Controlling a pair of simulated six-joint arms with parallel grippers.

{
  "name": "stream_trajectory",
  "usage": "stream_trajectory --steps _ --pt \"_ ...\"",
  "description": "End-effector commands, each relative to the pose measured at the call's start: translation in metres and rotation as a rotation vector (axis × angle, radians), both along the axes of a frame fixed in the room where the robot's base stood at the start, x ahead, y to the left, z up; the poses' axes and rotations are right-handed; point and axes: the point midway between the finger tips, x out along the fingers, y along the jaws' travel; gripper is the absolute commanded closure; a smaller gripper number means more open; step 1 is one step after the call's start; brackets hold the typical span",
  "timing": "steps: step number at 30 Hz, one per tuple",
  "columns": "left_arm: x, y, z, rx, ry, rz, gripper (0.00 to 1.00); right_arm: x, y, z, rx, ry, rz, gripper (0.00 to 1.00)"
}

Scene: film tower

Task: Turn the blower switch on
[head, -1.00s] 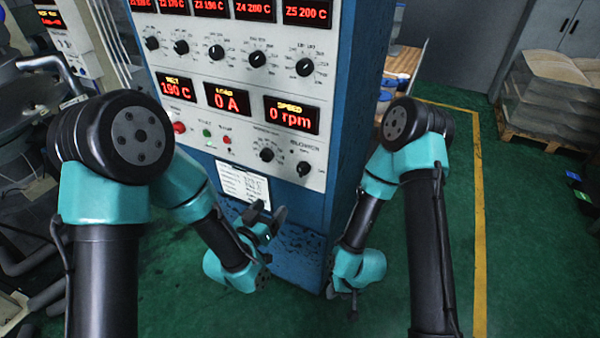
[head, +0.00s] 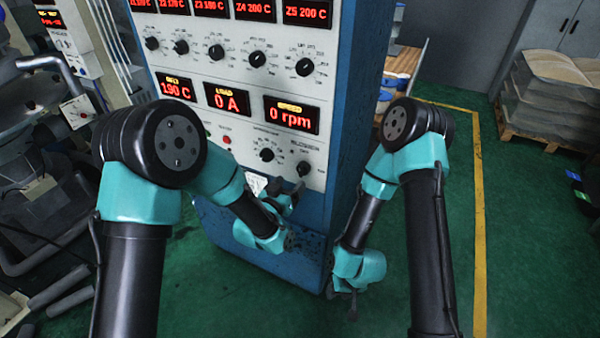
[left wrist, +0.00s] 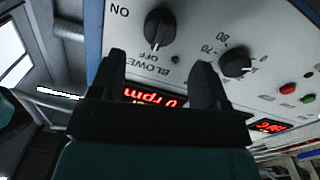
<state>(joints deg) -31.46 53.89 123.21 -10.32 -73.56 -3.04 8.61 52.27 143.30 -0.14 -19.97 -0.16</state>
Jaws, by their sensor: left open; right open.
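The blower switch is a black knob (head: 304,169) at the lower right of the grey control panel (head: 225,60). In the left wrist view the knob (left wrist: 160,27) appears upside down between its ON and OFF labels, with its white mark toward OFF. My left gripper (head: 284,191) is open and empty, just below and left of the knob in the head view. In the left wrist view its two fingers (left wrist: 160,68) spread below the knob, apart from it. My right gripper (head: 346,298) hangs low beside the cabinet's base, open and empty, pointing down.
A dial knob (head: 267,154) sits left of the blower switch and shows in the left wrist view (left wrist: 235,64). Red displays (head: 291,115) sit above. The blue cabinet side (head: 350,110) stands right of the panel. Green floor (head: 530,240) is open at right.

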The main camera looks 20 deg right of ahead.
Motion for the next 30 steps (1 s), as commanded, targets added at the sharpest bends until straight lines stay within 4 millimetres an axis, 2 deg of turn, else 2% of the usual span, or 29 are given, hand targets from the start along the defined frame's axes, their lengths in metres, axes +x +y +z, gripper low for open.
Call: stream_trajectory --steps 6,11,23,30 --pt "0.027 -0.026 0.0 0.0 -0.001 0.0 0.31 0.0 0.0 0.0 0.0 0.0 0.0 0.57" --pt "0.042 -0.039 0.0 0.001 -0.001 0.0 0.31 0.0 0.0 0.0 0.0 0.0 0.0 0.57" --pt "0.048 -0.046 0.0 0.001 0.001 0.0 0.31 0.0 0.0 0.0 0.0 0.0 0.0 0.57" --pt "0.048 -0.046 0.0 0.001 0.001 0.0 0.51 0.0 0.0 0.0 0.0 0.0 0.0 0.57"
